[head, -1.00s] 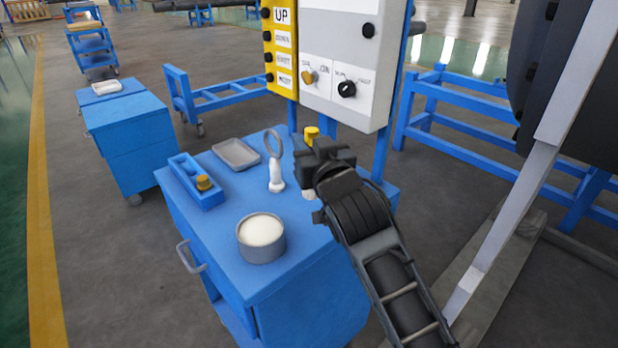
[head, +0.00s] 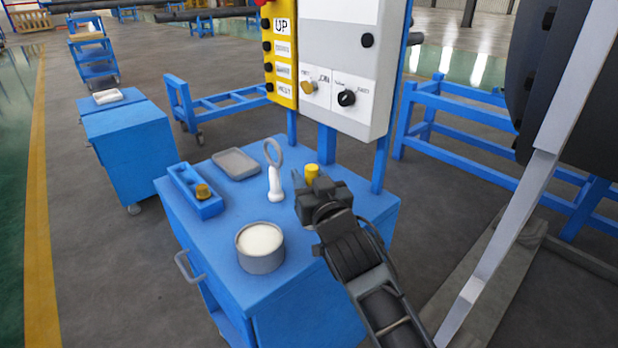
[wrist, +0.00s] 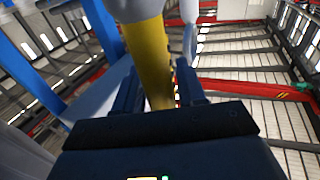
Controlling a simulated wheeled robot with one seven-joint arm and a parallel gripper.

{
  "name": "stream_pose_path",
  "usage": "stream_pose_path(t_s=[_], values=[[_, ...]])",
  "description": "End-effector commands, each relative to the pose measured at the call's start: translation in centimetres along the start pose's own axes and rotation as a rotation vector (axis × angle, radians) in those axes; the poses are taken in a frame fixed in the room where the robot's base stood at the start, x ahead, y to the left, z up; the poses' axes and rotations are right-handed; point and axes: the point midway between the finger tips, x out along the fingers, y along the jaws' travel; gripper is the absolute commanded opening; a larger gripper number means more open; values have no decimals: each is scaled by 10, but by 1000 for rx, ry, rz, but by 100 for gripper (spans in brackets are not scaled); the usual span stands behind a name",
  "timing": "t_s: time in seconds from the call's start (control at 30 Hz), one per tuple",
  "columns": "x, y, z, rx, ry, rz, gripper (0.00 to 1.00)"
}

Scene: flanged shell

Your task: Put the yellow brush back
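The yellow brush (head: 312,172) is at the right back of the blue cart top, beside the post of the control panel. Its yellow end shows above my gripper; its lower part is hidden behind the gripper. My gripper (head: 306,180) is low over the cart, with one finger visible left of the brush and apart from it. In the wrist view the yellow brush (wrist: 152,60) lies between the two fingers (wrist: 158,88). Background shows between the brush and the right finger, so the gripper appears open around it.
On the cart (head: 225,225) stand a grey pot with pale contents (head: 260,262), a white ring-topped tool (head: 275,185), a grey tray (head: 236,163) and a blue holder (head: 185,180) with a yellow-brown item (head: 203,191). The control panel (head: 345,65) rises close behind my gripper.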

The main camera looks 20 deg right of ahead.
Motion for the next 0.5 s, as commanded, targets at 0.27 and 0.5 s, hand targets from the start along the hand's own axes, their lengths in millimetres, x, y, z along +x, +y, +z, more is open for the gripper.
stream_pose_path(t_s=[0.27, 0.5], values=[[0, 0, 0, 0, 0, 0, 55], [-4, 0, -2, 1, -1, 0, 55]])
